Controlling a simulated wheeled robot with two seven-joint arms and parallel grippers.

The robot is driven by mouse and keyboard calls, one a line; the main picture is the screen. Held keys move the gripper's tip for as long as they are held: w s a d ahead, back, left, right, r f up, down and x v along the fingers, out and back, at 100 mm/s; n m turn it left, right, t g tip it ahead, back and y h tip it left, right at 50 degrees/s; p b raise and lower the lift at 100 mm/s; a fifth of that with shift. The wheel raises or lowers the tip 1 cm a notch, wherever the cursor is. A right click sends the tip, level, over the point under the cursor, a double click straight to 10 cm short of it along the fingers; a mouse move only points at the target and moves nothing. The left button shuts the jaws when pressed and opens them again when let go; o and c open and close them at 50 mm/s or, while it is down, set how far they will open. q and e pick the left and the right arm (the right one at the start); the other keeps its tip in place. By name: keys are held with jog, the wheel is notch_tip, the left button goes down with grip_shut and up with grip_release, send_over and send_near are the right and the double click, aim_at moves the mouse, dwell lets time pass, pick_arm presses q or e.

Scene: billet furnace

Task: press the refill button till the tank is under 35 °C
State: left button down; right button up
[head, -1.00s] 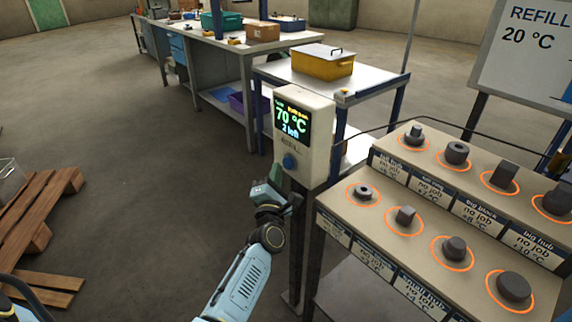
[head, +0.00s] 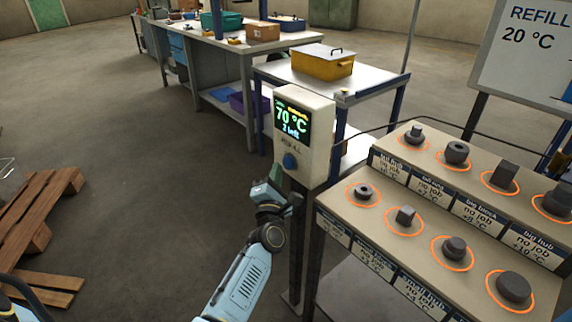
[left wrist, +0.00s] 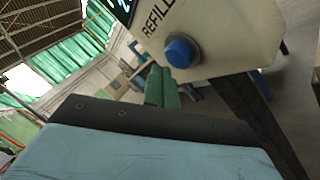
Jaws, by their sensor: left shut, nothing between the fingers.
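The refill box (head: 319,150) is a pale post-mounted box. Its screen (head: 293,118) reads 70 °C and "2 left". The blue refill button (head: 289,161) sits below the screen. It also shows in the left wrist view (left wrist: 182,51), under the word REFILL. My left gripper (head: 275,173) is shut and empty, just below and left of the button in the head view. In the left wrist view its green fingertips (left wrist: 161,88) show a gap from the button. My right gripper is not in view. The tank itself I cannot make out.
A stepped rack (head: 335,205) with several dark metal parts in orange rings stands to the right. A sign (head: 530,45) reads REFILL 20 °C. Behind are a table with a yellow box (head: 322,66) and a long bench. A wooden pallet (head: 40,215) lies at left; floor between is clear.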

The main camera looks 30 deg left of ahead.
pick_arm(q)
jog(key=shift+w+d, duration=0.1)
jog(key=shift+w+d, duration=0.1)
jog(key=shift+w, duration=0.15)
jog(key=shift+w+d+b, duration=0.2)
jog(key=shift+w+b, duration=0.3)
dwell(0.7)
dwell(0.4)
jog(key=shift+s+a+p, duration=0.2)
jog(key=shift+s+p, duration=0.05)
jog(key=shift+s, duration=0.2)
jog(key=shift+s+a+p, duration=0.2)
jog(key=shift+s, duration=0.25)
